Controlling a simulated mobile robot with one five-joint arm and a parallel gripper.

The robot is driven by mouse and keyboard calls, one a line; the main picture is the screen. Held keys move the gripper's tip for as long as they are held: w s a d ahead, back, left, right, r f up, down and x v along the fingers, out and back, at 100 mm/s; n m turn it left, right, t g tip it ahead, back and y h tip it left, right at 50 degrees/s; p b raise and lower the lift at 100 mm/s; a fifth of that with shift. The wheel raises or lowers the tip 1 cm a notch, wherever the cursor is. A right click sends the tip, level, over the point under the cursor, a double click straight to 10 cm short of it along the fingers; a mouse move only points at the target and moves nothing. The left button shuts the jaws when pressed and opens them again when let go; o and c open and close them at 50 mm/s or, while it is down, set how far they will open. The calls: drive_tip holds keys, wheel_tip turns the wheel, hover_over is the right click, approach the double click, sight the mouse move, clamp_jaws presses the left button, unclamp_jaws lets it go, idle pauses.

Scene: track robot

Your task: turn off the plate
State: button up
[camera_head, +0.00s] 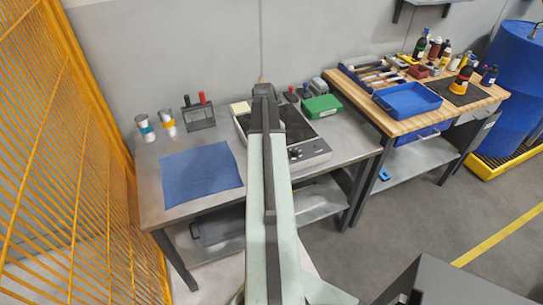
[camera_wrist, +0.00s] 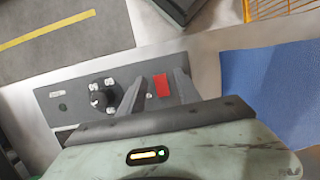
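The plate (camera_head: 318,148) is a dark-topped hot plate with a metal front panel on the steel table, partly hidden by my arm in the head view. In the wrist view its grey front panel (camera_wrist: 75,98) carries a round black knob (camera_wrist: 102,97) with pale marks around it, and a red rectangular part (camera_wrist: 162,86). My gripper (camera_wrist: 158,80) is open and empty, over the panel. The red part shows between its two fingers; the knob is left of the left finger. I cannot tell whether a finger touches the panel. The gripper is hidden in the head view.
A blue mat (camera_head: 201,174), two cups (camera_head: 146,128), a wire holder (camera_head: 199,117) and a green box (camera_head: 321,106) share the steel table (camera_head: 342,150). A wooden bench (camera_head: 400,122) with a blue tray (camera_head: 407,99) stands right. Yellow fencing (camera_head: 70,150) is at left.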

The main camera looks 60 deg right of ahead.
drive_tip(key=p+v, duration=0.7)
drive_tip(key=v, duration=0.1)
drive_tip(key=shift+p, duration=0.3)
drive_tip(key=shift+f, duration=0.1)
